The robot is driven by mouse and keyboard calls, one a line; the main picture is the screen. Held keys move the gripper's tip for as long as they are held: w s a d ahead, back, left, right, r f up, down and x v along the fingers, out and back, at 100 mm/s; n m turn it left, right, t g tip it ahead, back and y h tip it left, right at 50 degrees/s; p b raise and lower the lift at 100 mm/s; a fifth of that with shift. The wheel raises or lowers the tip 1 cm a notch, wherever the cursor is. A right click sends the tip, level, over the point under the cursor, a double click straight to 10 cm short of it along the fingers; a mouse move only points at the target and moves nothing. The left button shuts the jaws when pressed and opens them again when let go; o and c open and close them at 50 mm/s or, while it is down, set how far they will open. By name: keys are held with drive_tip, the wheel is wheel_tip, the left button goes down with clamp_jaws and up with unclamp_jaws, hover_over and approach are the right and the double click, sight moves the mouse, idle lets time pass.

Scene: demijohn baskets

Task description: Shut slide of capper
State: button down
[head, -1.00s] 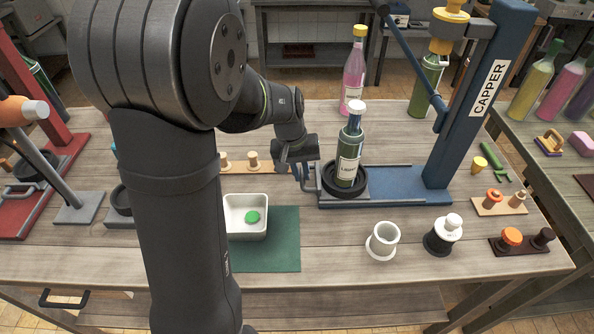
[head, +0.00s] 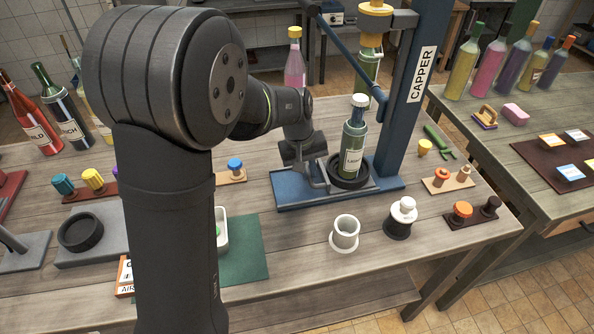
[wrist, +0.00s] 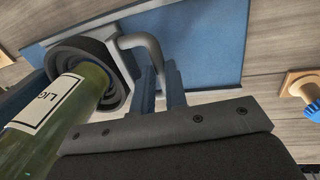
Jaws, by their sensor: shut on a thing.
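The blue capper (head: 412,80) stands upright on the table, with its long blue base (head: 292,190) running to the left. Its slide, a grey plate with a black ring cup (head: 345,181), sits on the base near the column and carries a green bottle (head: 353,145) with a white cap, upright. The cup (wrist: 118,90) and bottle (wrist: 60,115) also show in the wrist view. My gripper (head: 316,178) is at the slide's left side, shut on the grey bent handle (wrist: 142,45). Its fingers (wrist: 162,82) partly hide the handle's end.
A white cup (head: 345,232), a black-and-white piece (head: 401,217) and small wooden racks (head: 448,180) stand at the front right. A green mat (head: 246,255) with a white tray lies at the front. The capper's blue lever (head: 345,50) slants above the bottle.

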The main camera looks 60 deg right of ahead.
drive_tip(key=c, duration=1.5)
unclamp_jaws()
drive_tip(key=shift+o, duration=0.2)
drive_tip(key=shift+r, duration=0.1)
wheel_tip(320, 180, up, 17)
drive_tip(key=w+a, duration=0.2)
drive_tip(key=shift+w, duration=0.15)
drive_tip(key=shift+a, duration=0.1)
drive_tip(key=f, duration=0.5)
drive_tip(key=s+d+f, duration=0.1)
drive_tip(key=f, duration=0.5)
drive_tip(key=s+d+f, duration=0.1)
drive_tip(key=f, duration=0.5)
drive_tip(key=shift+s, duration=0.1)
drive_tip(key=shift+w+a+f, duration=0.1)
drive_tip(key=shift+w+a, duration=0.05)
drive_tip(key=shift+w, duration=0.1)
